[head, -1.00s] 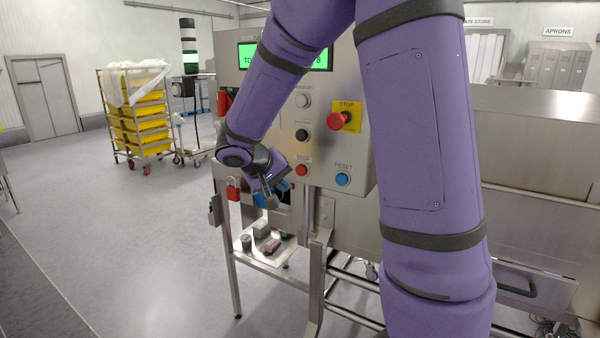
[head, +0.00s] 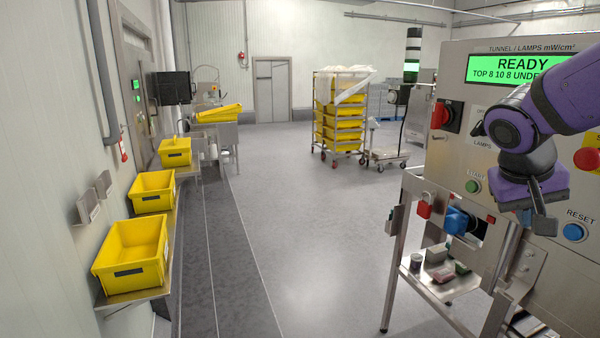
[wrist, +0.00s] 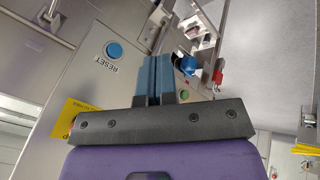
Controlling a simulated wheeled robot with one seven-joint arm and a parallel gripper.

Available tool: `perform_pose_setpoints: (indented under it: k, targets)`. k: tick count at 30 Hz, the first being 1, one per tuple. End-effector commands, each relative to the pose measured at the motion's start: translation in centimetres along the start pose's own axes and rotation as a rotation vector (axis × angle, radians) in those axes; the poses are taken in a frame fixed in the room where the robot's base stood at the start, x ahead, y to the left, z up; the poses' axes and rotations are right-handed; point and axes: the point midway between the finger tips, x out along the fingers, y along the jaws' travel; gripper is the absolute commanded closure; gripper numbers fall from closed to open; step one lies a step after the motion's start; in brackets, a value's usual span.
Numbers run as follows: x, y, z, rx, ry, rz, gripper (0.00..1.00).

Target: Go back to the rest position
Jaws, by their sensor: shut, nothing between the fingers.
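My purple arm enters at the right of the head view, and my gripper (head: 543,226) hangs in front of the steel control panel (head: 455,150). In the wrist view my gripper (wrist: 153,78) shows two blue-grey fingers closed together with nothing between them. The panel's green screen (head: 523,66) reads READY. The blue RESET button (head: 574,232) is to the right of the gripper in the head view, and the RESET button (wrist: 114,49) also shows in the wrist view, apart from the fingers. My arm hides part of the panel.
Yellow bins (head: 133,254) line the left wall. A wheeled rack (head: 341,118) of yellow crates and a low cart (head: 388,158) stand behind. The grey floor (head: 310,215) between is clear.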

Motion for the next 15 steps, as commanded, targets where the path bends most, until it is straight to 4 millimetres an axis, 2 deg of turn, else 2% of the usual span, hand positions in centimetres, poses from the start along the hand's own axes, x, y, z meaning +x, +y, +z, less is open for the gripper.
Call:
perform_pose_setpoints:
  k: [6,15]
  targets:
    - [-3.6,0.1,4.9,-0.041,0.052,-0.178,1.00]
    - [-7.0,-0.6,10.6,-0.118,0.168,-0.402,1.00]
